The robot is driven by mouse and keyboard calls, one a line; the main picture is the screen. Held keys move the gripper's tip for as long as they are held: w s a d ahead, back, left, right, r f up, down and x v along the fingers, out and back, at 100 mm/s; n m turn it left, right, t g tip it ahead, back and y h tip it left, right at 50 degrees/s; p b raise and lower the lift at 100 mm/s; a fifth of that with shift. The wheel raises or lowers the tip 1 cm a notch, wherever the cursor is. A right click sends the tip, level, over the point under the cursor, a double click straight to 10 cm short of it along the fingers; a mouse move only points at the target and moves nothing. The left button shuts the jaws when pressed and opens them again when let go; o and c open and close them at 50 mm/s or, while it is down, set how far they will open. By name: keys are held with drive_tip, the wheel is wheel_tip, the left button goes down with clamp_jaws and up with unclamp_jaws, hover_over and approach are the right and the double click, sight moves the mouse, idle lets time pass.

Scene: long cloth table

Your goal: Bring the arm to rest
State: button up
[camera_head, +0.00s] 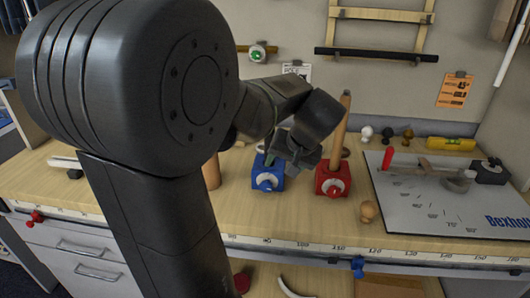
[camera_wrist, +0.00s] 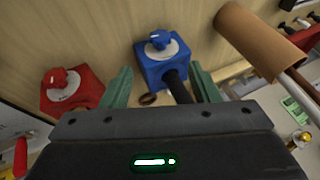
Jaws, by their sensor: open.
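My arm (camera_head: 140,110) fills the left and middle of the head view and reaches over the wooden bench. My gripper (camera_wrist: 160,75) shows two green fingers spread apart in the wrist view. It is open, with no object clamped in it. A blue block (camera_wrist: 157,62) with a blue knob lies just beyond the fingertips. A dark rod (camera_wrist: 177,86) at that block extends toward the gap between the fingers; I cannot tell whether a finger touches it. In the head view the blue block (camera_head: 264,176) is beneath my wrist, which hides part of it.
A red block (camera_head: 333,181) with an upright wooden rod (camera_head: 341,130) stands just right of my gripper. A brown cylinder (camera_wrist: 262,40) is near the right finger. A grey board (camera_head: 450,205) lies at the right. The bench front (camera_head: 300,224) is fairly clear.

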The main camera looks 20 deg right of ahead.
sight(268, 186)
drive_tip(key=x, duration=1.3)
drive_tip(key=shift+w+f, duration=0.15)
drive_tip(key=shift+f, duration=0.2)
